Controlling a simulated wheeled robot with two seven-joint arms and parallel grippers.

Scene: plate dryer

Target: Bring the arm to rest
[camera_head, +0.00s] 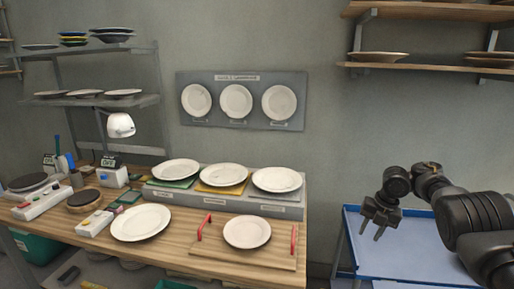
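My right arm comes in from the right edge, and its black gripper (374,229) hangs over the left part of a blue-edged table. Its two fingers point down with a gap between them, and nothing shows between them. My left gripper is not in view. A white plate (247,232) lies on a wooden board with red handles (273,260) on the workbench, well to the left of my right gripper. Another white plate (141,223) lies on the bench top. Three plates (223,175) lie in a row on a grey rack (254,205) at the back.
The wooden workbench (190,256) fills the left and middle. The blue-edged table (404,262) stands at right, its visible top bare. Shelves with plates hang at upper left and upper right (428,71). Small devices and a white lamp (120,125) stand at left.

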